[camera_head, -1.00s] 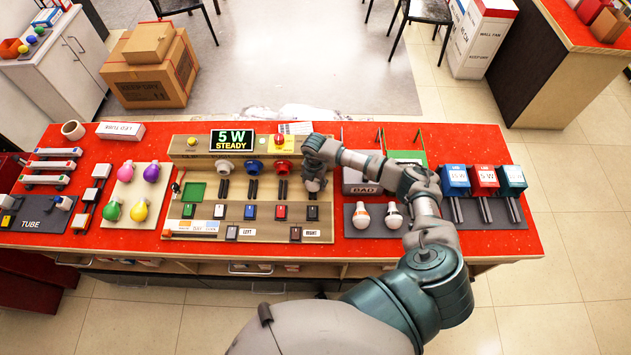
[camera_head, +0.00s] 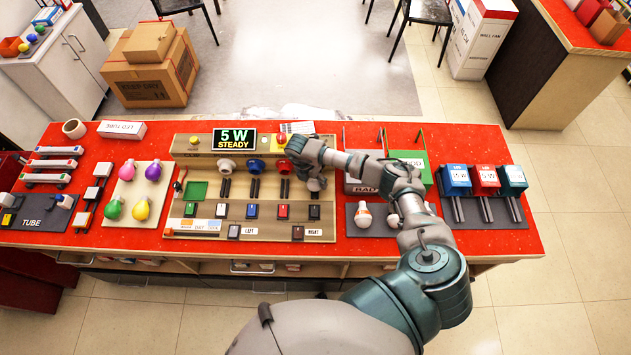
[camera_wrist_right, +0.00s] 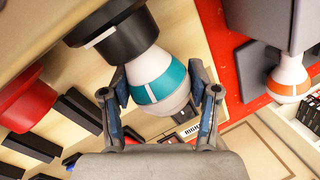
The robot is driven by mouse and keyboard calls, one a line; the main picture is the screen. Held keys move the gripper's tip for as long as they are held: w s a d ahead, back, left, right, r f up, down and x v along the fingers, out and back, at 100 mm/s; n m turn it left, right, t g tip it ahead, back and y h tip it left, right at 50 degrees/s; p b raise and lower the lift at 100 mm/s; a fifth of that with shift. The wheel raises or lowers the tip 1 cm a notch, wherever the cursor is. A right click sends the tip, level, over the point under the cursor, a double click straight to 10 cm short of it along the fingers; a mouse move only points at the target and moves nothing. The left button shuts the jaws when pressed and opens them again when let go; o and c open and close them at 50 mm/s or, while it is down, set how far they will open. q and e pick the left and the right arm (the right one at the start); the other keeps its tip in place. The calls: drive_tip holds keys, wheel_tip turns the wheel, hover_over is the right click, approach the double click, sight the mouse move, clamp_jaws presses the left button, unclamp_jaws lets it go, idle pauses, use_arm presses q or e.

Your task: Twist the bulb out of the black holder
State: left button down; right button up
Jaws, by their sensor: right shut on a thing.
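A bulb with a white dome and a teal band (camera_wrist_right: 160,82) sits in the black holder (camera_wrist_right: 108,32) in the right wrist view. My right gripper (camera_wrist_right: 162,98) has its two fingers on either side of this bulb and is shut on it. In the head view my right gripper (camera_head: 316,181) is at the right end of the wooden panel (camera_head: 260,160), and the hand hides the black holder there. The bulb's base is inside the holder and out of sight. My left gripper is not in view.
A red holder (camera_head: 284,166) and a blue holder (camera_head: 256,166) stand left of the hand. The display (camera_head: 233,139) reads "5 W STEADY". Right of the panel, white bulbs (camera_head: 364,216) rest on a dark mat, with coloured LED boxes (camera_head: 485,178) further right.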

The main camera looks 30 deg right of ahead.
sight(314, 190)
drive_tip(key=shift+a+g+h, duration=0.15)
drive_tip(key=shift+g+h, duration=0.15)
drive_tip(key=shift+h, duration=0.1)
use_arm(q)
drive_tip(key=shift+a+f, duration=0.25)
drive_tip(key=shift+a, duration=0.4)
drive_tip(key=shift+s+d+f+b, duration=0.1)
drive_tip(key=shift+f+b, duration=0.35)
drive_tip(key=shift+b, duration=0.2)
use_arm(e)
drive_tip(key=shift+f+g+h, duration=0.1)
drive_tip(key=shift+g+h, duration=0.3)
drive_tip(key=shift+h, duration=0.2)
drive_tip(key=shift+s, duration=0.1)
